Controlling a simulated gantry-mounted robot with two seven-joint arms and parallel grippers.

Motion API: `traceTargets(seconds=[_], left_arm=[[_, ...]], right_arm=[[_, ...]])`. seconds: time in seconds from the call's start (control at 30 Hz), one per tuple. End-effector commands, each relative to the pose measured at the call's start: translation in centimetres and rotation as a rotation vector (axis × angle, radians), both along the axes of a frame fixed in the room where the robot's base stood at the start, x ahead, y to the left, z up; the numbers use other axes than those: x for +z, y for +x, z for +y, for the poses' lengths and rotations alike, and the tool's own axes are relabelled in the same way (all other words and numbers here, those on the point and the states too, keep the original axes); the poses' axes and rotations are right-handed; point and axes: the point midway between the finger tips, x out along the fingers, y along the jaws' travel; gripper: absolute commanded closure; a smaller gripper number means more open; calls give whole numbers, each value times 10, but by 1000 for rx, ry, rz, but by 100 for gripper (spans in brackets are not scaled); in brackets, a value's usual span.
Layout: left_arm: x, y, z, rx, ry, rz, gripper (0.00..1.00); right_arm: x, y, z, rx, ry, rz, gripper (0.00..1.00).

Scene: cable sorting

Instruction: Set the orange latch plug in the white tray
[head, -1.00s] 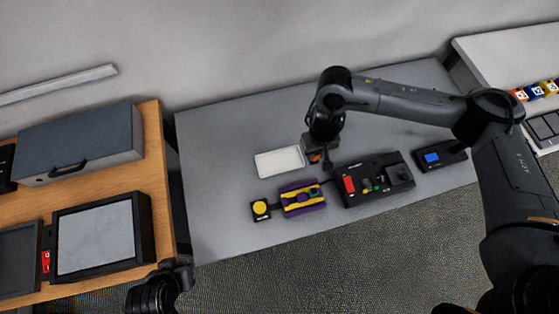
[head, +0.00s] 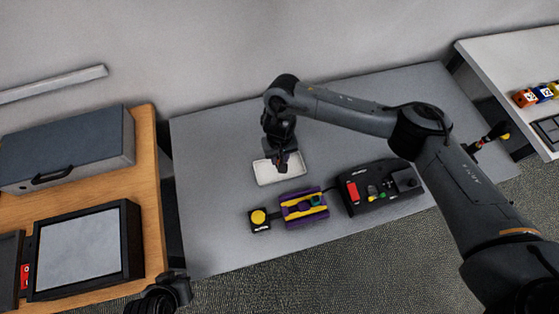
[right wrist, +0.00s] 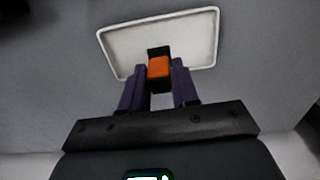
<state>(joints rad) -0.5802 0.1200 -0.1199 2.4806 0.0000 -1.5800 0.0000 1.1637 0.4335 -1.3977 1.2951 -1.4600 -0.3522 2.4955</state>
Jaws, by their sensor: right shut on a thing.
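The white tray (head: 295,173) lies on the grey table; it also shows in the right wrist view (right wrist: 120,47). My right gripper (head: 281,166) is over the tray in the head view. In the right wrist view its two fingers (right wrist: 159,86) are shut on the orange latch plug (right wrist: 158,68), which has a black body. The plug appears within the tray's outline, but I cannot tell whether it touches the tray floor. In the head view the gripper mostly hides the plug. My left gripper (head: 172,286) is at the bottom edge, away from the tray; its fingers are unclear.
In front of the tray are a yellow button box (head: 259,219) and a purple and yellow block (head: 302,207). A black control box (head: 380,186) with a red switch stands to their right. The grey table (head: 215,160) is clear left of the tray.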

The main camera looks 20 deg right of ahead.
Motion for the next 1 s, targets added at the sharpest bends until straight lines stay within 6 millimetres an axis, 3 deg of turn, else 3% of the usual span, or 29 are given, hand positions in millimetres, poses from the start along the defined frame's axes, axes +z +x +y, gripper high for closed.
traceTargets(seconds=[0.03, 0.2, 0.63, 0.67, 0.8, 1.0], left_arm=[[-9, 0, 0, 0, 0, 0, 100], [-20, 0, 0, 0, 0, 1, 100], [-17, 0, 0, 0, 0, 0, 100], [-17, 0, 0, 0, 0, 0, 100], [-17, 0, 0, 0, 0, 0, 100], [-17, 0, 0, 0, 0, 0, 100]], right_arm=[[-12, -1, 0, -1, 1, 3, 100], [-30, -1, 1, 0, 1, 2, 100], [-32, -1, 0, -1, 1, 3, 100], [-33, -1, 0, 0, 1, 3, 69], [-33, -1, 0, 0, 1, 2, 48], [-33, -1, 0, 0, 1, 2, 45]])
